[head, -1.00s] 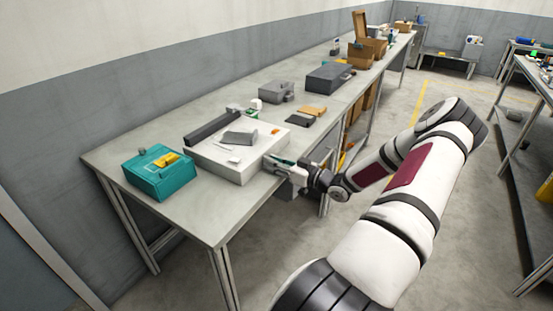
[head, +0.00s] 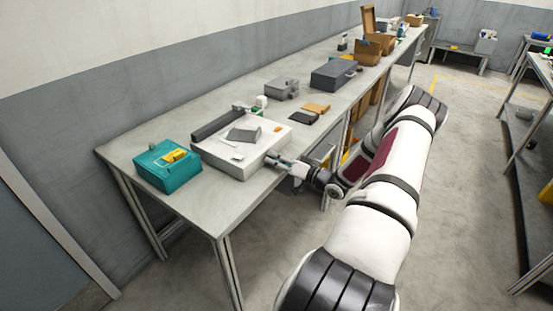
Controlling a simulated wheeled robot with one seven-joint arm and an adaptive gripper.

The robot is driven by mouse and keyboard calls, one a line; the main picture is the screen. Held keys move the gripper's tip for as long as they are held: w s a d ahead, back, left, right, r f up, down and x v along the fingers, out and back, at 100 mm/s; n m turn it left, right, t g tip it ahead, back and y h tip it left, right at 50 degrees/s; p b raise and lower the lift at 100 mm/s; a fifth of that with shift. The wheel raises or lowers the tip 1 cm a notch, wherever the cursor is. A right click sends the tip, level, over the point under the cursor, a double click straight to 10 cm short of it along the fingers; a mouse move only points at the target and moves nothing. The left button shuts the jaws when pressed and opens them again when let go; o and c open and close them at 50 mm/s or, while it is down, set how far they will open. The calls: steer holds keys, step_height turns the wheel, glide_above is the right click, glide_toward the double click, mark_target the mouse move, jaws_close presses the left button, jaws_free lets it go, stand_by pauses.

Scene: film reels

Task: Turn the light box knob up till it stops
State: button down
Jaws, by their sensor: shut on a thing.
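The light box (head: 224,158) is a low white box on the long grey table, in the head view left of centre. My gripper (head: 272,157) is at the box's front right side, fingers pointing at that face. It is shut on the knob there. The knob is small and hidden by the fingers, so its angle cannot be read.
The long grey table (head: 215,207) runs to the far back. On the light box lie a dark bar (head: 218,124), a grey block (head: 243,134) and small pieces. A teal box (head: 168,169) stands left. Grey cases and cardboard boxes stand further back.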

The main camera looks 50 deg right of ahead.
stand_by(0.3)
steer(key=c, duration=1.4)
jaws_free()
steer(key=shift+o, duration=0.2)
